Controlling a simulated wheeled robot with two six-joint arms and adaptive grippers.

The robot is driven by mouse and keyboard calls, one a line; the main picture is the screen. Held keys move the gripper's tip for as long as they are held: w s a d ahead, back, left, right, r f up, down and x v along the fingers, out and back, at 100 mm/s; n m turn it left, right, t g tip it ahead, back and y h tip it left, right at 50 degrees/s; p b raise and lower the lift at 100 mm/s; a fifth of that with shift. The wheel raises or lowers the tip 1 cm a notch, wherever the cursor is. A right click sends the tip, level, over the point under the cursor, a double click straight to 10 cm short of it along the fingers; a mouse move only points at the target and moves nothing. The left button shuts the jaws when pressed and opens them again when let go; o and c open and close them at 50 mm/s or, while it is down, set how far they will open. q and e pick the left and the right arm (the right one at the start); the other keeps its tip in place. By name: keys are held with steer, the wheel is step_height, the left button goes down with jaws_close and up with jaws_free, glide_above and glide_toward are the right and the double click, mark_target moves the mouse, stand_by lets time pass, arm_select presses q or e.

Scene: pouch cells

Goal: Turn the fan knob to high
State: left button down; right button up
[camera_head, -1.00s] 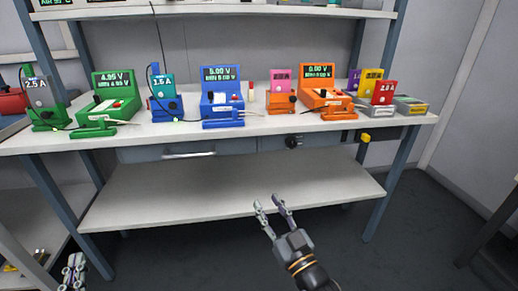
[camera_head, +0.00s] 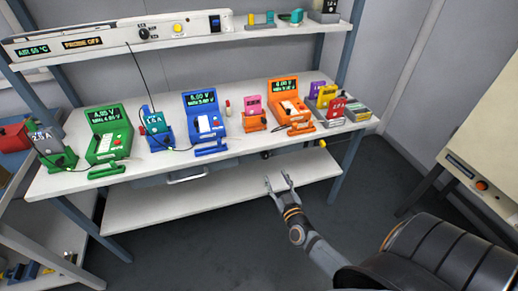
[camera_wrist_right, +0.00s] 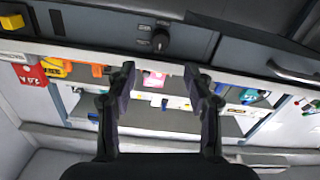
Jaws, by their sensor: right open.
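A dark knob (camera_head: 265,154) sits on the front panel under the workbench top. It shows larger in the right wrist view (camera_wrist_right: 160,38), with small markings beside it that I cannot read. Its pointer setting is not clear. My right gripper (camera_head: 277,180) is open and empty, just below the knob in the head view. In the wrist view its two fingers (camera_wrist_right: 161,82) stand apart, with the knob beyond them and clear of both. Another dark knob (camera_head: 143,33) is on the upper shelf's panel. My left gripper is out of view.
The workbench top (camera_head: 75,184) holds several coloured testers and chargers. A drawer handle (camera_head: 188,176) is left of the knob, and a yellow part (camera_head: 322,144) is to its right. The lower shelf (camera_head: 150,207) is bare.

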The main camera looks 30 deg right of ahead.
mark_target(266, 158)
steer(key=b+x, duration=0.2)
steer(key=x, duration=0.8)
steer(key=shift+w+f, duration=0.1)
steer(key=shift+w, duration=0.2)
jaws_close()
